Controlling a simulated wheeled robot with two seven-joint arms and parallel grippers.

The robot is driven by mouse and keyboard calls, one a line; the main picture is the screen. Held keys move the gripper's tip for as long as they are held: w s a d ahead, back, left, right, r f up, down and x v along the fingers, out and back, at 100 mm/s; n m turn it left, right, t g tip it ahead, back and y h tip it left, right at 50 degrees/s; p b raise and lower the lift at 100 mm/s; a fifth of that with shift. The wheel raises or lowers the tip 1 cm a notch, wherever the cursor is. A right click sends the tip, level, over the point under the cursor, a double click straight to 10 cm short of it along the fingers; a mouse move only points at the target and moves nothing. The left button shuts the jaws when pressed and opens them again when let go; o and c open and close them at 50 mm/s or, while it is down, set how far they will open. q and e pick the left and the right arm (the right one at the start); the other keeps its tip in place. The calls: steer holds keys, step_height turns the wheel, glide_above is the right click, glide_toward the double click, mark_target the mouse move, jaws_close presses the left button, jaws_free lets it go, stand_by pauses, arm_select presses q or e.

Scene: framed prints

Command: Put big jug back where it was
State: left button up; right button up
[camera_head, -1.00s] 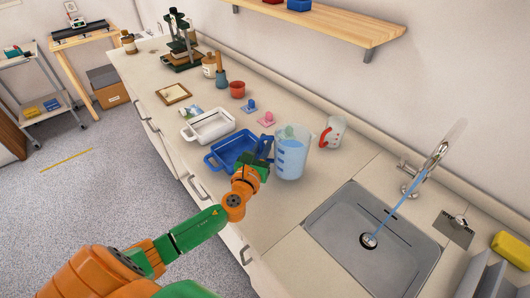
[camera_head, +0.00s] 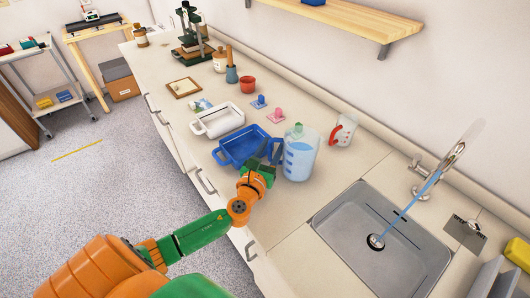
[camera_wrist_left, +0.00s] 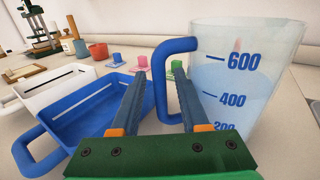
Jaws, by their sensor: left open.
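The big jug (camera_head: 300,158) is clear with a blue handle and blue marks. It stands upright on the counter left of the sink, with pale blue liquid in it. It fills the right of the left wrist view (camera_wrist_left: 245,85). My left gripper (camera_head: 268,160) is open at the handle side of the jug. In the left wrist view its two fingers (camera_wrist_left: 155,85) point at the blue handle (camera_wrist_left: 175,75), which appears near the right finger. I cannot tell whether they touch. My right gripper is not in view.
A blue tray (camera_head: 230,160) and a white tray (camera_head: 197,126) lie left of the jug. A small red-handled jug (camera_head: 344,130) stands behind it. The sink (camera_head: 345,225) is at the right, with water running from the tap (camera_head: 425,185). Bare counter lies in front of the jug.

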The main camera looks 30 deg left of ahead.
arm_select(q)
steer(key=b+v, duration=0.1)
steer(key=v, duration=0.9)
steer(key=shift+s+r, duration=0.1)
steer(key=shift+s, duration=0.15)
